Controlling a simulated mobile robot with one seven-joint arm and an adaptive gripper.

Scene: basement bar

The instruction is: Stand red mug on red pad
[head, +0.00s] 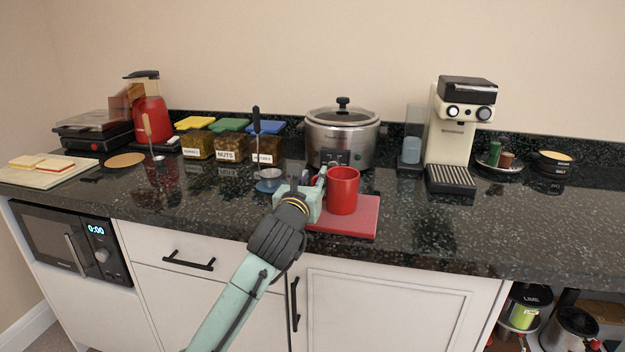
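The red mug (343,191) is upright at the middle of the counter, over the red pad (350,227). Its base appears to be on the pad or just above it; I cannot tell which. The pad is a flat red rectangle near the counter's front edge. My gripper (319,187) is at the mug's left side, close against it. The fingertips and any mug handle are mostly hidden, so I cannot tell whether the fingers are closed on the mug.
A silver slow cooker (340,138) stands just behind the mug. A cream coffee machine (452,135) stands to the right. Dark counter (420,235) right of the pad is clear.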

